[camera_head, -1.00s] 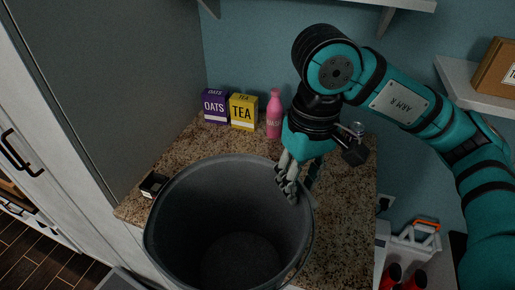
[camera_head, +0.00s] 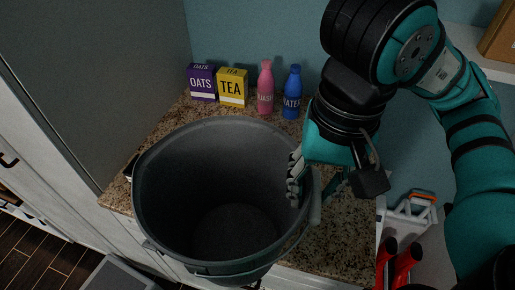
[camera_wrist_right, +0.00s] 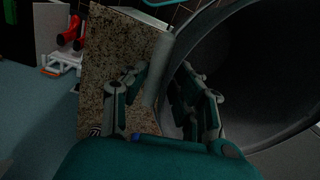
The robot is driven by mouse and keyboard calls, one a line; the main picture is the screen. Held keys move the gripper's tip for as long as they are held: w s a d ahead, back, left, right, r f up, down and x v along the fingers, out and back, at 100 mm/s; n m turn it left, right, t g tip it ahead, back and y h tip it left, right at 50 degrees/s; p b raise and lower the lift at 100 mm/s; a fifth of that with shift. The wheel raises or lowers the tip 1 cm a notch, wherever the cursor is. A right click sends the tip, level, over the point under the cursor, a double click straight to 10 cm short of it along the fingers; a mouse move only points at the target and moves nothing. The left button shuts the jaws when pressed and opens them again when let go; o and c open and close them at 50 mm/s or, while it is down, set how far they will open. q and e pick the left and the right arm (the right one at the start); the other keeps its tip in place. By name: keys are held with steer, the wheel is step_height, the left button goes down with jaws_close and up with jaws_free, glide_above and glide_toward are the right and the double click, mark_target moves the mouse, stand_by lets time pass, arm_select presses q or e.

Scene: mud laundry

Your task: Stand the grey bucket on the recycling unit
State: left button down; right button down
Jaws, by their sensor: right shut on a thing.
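The large grey bucket (camera_head: 225,165) is upright with its open top toward me in the head view. It overlaps the front of a speckled stone worktop (camera_head: 335,250); I cannot tell whether its base rests on anything. My right gripper (camera_head: 300,180) is shut on the bucket's right rim. In the right wrist view, the fingers of my right gripper (camera_wrist_right: 163,90) stand on either side of the rim, with the dark inside of the bucket (camera_wrist_right: 260,70) to the right. I cannot tell which surface is the recycling unit. My left gripper is out of view.
An oats box (camera_head: 202,83), a tea box (camera_head: 232,88), a pink bottle (camera_head: 265,90) and a blue bottle (camera_head: 292,95) stand along the back of the worktop. A tall grey panel (camera_head: 100,70) bounds it on the left. Red items (camera_head: 405,262) are at lower right.

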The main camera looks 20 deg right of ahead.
steer(key=shift+s+d+f+m, duration=0.2)
steer(key=shift+s+m, duration=0.4)
steer(key=shift+s, duration=0.1)
steer(key=shift+w+d, duration=0.1)
steer(key=w+d+f+p, duration=0.2)
steer(key=w+d, duration=0.2)
steer(key=w, duration=0.2)
steer(key=w+d+f+p, duration=0.3)
steer(key=w+d, duration=0.1)
steer(key=w, duration=0.3)
steer(key=shift+w, duration=0.15)
steer(key=c, duration=1)
jaws_free()
steer(key=shift+c, duration=0.2)
steer(key=shift+r, duration=0.1)
